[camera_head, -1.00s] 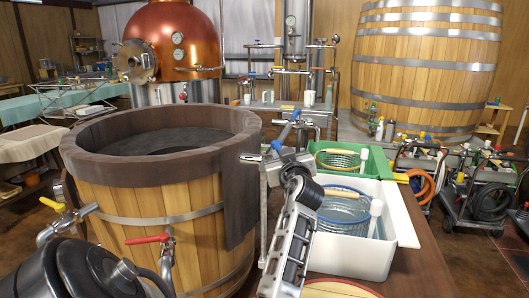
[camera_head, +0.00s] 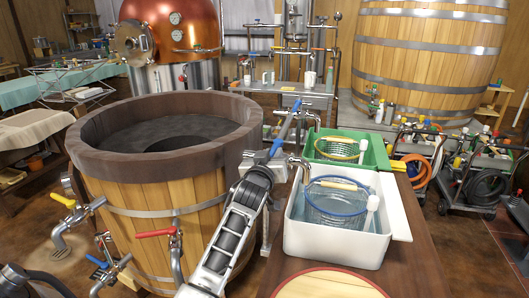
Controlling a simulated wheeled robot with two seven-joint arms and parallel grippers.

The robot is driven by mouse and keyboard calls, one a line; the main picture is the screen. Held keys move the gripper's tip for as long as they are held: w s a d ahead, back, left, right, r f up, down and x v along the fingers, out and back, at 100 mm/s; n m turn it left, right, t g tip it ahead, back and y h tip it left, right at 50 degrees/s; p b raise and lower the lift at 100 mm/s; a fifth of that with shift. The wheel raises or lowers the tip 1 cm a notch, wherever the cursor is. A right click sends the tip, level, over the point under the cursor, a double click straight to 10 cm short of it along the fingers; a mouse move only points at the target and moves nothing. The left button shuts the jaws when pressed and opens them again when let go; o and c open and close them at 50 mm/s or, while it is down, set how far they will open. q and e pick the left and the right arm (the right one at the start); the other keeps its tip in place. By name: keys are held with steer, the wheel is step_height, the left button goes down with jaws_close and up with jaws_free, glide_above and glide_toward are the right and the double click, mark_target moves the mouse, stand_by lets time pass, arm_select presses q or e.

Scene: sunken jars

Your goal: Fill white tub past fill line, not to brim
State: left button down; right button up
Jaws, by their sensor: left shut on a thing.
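The white tub (camera_head: 332,246) stands on a wooden bench, with a blue-rimmed wire basket (camera_head: 337,208) inside. The tub's interior looks bluish, but I cannot make out the water level or a fill line. A metal tap with a blue lever (camera_head: 285,124) is fixed at the right side of the wooden vat (camera_head: 150,210). Its curved spout (camera_head: 302,166) ends above the tub's left rear corner. I cannot tell whether water runs. My left gripper (camera_head: 268,159) is at the tap, shut on the blue lever; its fingertips are partly hidden. My right gripper is not in view.
A green tub (camera_head: 374,156) with a yellow-rimmed basket stands behind the white tub. A round wooden lid (camera_head: 328,286) lies in front. Taps with yellow (camera_head: 64,200) and red (camera_head: 156,233) levers stick out from the vat. Pump carts (camera_head: 470,180) stand at right.

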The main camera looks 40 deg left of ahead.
arm_select(q)
steer(key=c, duration=1.3)
jaws_free()
steer(key=b+v, duration=0.1)
steer(key=v, duration=1.5)
steer(key=shift+f, duration=0.1)
steer(key=s+d+f+m+g+h, duration=0.3)
steer(key=s+d+f, duration=0.6)
steer(key=f, duration=0.3)
steer(key=s+d+f+m+g+h, duration=0.3)
steer(key=s+d+f+m+h, duration=0.2)
steer(key=s+d+f, duration=0.4)
step_height(320, 180, down, 5)
steer(key=shift+d+r+m+g+h, duration=0.15)
steer(key=shift+m+g+h, duration=0.15)
steer(key=shift+m+h, duration=0.1)
